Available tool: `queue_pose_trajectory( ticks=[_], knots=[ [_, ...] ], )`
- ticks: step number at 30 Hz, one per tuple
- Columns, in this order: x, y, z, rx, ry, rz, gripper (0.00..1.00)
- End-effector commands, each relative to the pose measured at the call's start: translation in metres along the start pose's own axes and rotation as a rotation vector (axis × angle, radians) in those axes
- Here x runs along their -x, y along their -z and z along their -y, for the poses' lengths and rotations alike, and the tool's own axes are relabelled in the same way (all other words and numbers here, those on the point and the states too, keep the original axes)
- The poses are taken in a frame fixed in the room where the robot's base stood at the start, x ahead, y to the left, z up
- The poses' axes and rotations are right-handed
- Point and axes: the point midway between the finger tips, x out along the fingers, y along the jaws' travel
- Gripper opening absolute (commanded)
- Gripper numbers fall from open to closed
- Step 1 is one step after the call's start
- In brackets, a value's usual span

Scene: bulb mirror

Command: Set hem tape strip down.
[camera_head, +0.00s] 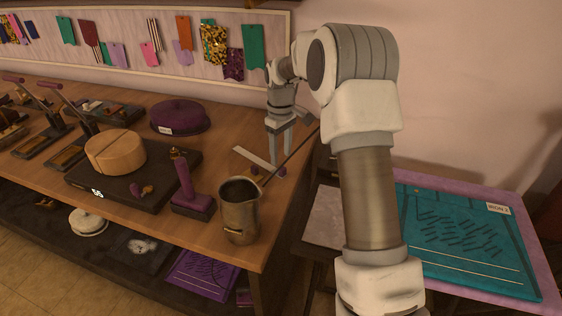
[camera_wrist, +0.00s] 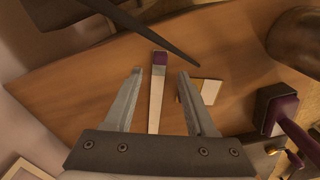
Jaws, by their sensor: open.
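The hem tape strip, a narrow pale strip (camera_head: 254,156) with a purple end, lies on the wooden table near its right end. In the wrist view the strip (camera_wrist: 155,104) runs between my two fingers, with its purple end just past the fingertips. My gripper (camera_head: 279,150) points down over the strip. In the wrist view my gripper (camera_wrist: 160,74) is open, with a gap between the strip and each finger. The strip appears to rest on the tabletop; the height of my fingertips above the wood is hard to tell.
A metal mug (camera_head: 240,212) stands close by at the table's front. A dark thin rod (camera_wrist: 158,32) crosses just beyond my fingertips. A small pale card-like piece (camera_wrist: 207,90) lies beside the right finger. A purple-handled stamp (camera_head: 186,185) stands left of the mug.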

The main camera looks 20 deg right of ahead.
Motion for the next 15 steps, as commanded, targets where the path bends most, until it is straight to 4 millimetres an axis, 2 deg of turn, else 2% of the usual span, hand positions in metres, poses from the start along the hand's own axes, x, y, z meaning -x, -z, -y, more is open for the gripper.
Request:
queue_pose_trajectory(
  ticks=[1, 6, 15],
  knots=[
    [0.015, 0.001, -0.001, 0.000, -0.003, -0.004, 0.56],
    [0.047, 0.000, 0.000, 0.000, -0.002, -0.002, 0.56],
    [0.077, -0.003, 0.003, -0.006, -0.008, -0.006, 0.56]
  ],
)
